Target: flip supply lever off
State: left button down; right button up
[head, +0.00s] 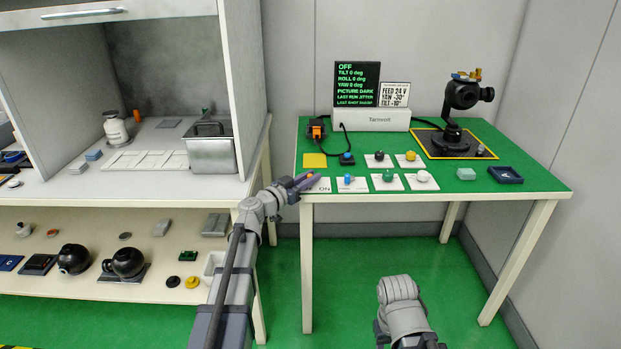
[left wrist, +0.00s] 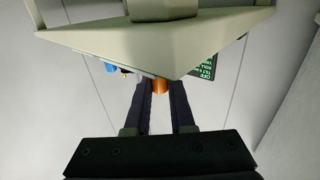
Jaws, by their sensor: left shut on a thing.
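The supply lever shows as an orange knob (left wrist: 160,87) between the dark fingers of my left gripper (left wrist: 161,92) in the left wrist view. In the head view my left gripper (head: 303,181) is at the front left corner of the green table, shut on the lever. The lever's white plate (head: 322,186) is partly hidden by the gripper; "ON" is readable on it. The lever's exact tilt cannot be told. The black screen (head: 357,84) reads "OFF" at the top and "PICTURE DARK" lower down. My right gripper is not visible; only part of that arm shows.
The green table (head: 460,220) carries several knob plates beside the lever, a white Tarnvolt box (head: 372,119), a note card (head: 395,94) and a black gimbal camera (head: 462,110). A shelf unit (head: 245,90) stands at the left. Green floor is clear in front.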

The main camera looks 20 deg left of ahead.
pick_arm(q)
jog(key=c, duration=0.8)
grip_release()
jog(key=shift+o, duration=0.2)
jog(key=v, duration=0.8)
